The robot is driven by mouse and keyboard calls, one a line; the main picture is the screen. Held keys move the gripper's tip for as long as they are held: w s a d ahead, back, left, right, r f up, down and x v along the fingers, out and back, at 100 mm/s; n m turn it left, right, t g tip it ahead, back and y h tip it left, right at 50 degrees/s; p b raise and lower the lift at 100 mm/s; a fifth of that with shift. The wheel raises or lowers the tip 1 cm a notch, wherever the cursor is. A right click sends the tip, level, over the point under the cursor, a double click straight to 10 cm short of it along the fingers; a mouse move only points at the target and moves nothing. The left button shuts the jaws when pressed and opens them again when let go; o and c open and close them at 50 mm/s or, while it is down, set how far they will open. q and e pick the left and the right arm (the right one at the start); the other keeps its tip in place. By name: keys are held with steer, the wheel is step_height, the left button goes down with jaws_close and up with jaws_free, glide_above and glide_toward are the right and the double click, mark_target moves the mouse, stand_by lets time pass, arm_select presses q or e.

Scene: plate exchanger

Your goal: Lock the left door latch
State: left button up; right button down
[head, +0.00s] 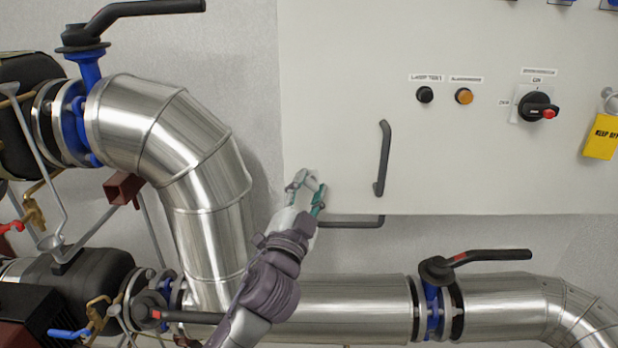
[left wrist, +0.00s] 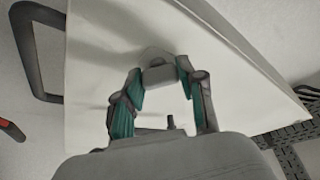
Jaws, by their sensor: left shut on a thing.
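The white cabinet panel (head: 350,90) fills the upper right of the head view. My left gripper (head: 306,188) is at its lower left corner, left of the dark vertical handle. In the left wrist view my left gripper (left wrist: 160,90) has its teal-padded fingers on both sides of a small light grey latch piece (left wrist: 160,74) and is shut on it. The latch stands out from the white panel, which also shows in the left wrist view (left wrist: 225,60). In the head view the latch is mostly hidden by the fingers. My right gripper is not in view.
A dark vertical handle (head: 383,158) is right of my gripper. A dark horizontal bar (head: 345,222) lies just below the panel. A large silver pipe (head: 212,225) runs close left of my arm, another pipe (head: 345,305) below. A black-and-red rotary switch (head: 536,107) is at the right.

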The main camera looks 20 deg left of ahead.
arm_select(q)
steer(key=m+h, duration=0.1)
steer(key=m, duration=0.1)
steer(key=m+g, duration=0.1)
steer(key=m, duration=0.1)
steer(key=shift+r+m+h, duration=0.15)
steer(key=shift+m+h, duration=0.15)
steer(key=shift+h, duration=0.1)
steer(key=m+g, duration=0.2)
steer(key=m, duration=0.4)
steer(key=o, duration=1.1)
steer(key=shift+o, duration=0.2)
steer(key=shift+s, duration=0.1)
steer(key=s, duration=0.7)
steer(key=shift+s+a, duration=0.15)
steer(key=shift+a, duration=0.3)
